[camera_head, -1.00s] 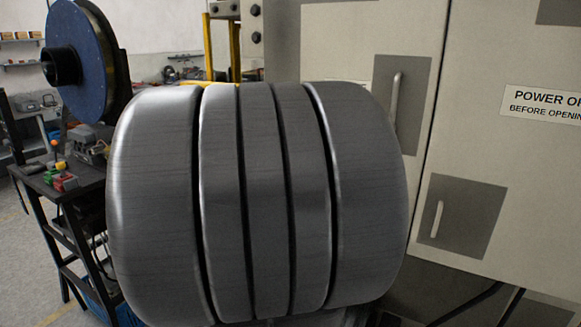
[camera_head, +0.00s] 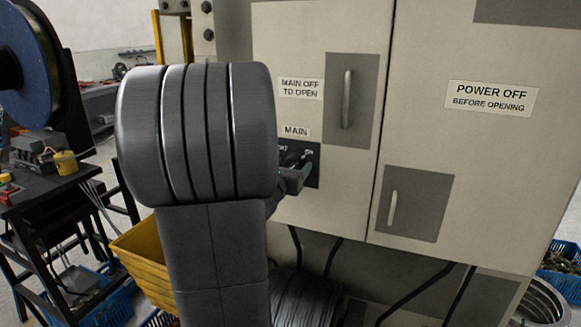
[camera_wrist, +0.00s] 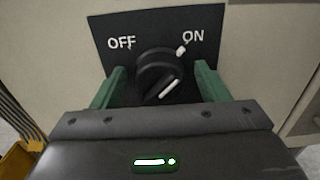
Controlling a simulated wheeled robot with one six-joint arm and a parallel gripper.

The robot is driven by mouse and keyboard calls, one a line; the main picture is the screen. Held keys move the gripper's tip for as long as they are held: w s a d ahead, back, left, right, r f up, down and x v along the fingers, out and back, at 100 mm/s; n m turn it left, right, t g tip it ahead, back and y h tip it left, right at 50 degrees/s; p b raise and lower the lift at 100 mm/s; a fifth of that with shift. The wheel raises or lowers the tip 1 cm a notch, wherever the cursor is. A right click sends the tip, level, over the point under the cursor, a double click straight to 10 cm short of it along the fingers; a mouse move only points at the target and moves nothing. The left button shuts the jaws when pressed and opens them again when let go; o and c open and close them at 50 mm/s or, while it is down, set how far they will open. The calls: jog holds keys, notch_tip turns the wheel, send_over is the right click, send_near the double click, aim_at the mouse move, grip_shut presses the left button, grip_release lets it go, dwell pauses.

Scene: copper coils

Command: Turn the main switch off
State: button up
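The main switch is a round black knob (camera_wrist: 160,75) on a black plate (camera_wrist: 107,26) marked OFF at left and ON at right. Its white mark points up right, toward ON. My gripper (camera_wrist: 161,76) is open in the wrist view, its green fingers on either side of the knob with a gap at each side. In the head view, my gripper (camera_head: 298,170) is at the switch plate (camera_head: 314,178) under the MAIN label (camera_head: 295,131). My own arm hides part of the plate, and the knob is hard to make out there.
The plate is on a beige cabinet (camera_head: 430,60) with grey handle panels and a POWER OFF sign (camera_head: 490,98). A yellow bin (camera_head: 145,260) stands low left of my arm. A dark table (camera_head: 40,190) with a blue reel (camera_head: 25,70) is at far left.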

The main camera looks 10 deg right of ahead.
jog(key=c, duration=0.8)
jog(key=shift+n+b, duration=0.3)
jog(key=shift+n, duration=0.1)
jog(key=n+b, duration=0.1)
jog(key=n, duration=0.1)
jog(key=shift+a+n+b, duration=0.1)
jog(key=shift+n+b, duration=0.2)
jog(key=shift+n, duration=0.1)
jog(key=n, duration=0.5)
jog(key=shift+w+a+b, duration=0.1)
jog(key=shift+b, duration=0.3)
jog(key=n, duration=0.5)
jog(key=n+p, duration=0.1)
jog(key=n, duration=0.3)
jog(key=shift+f, duration=0.2)
jog(key=shift+n, duration=0.3)
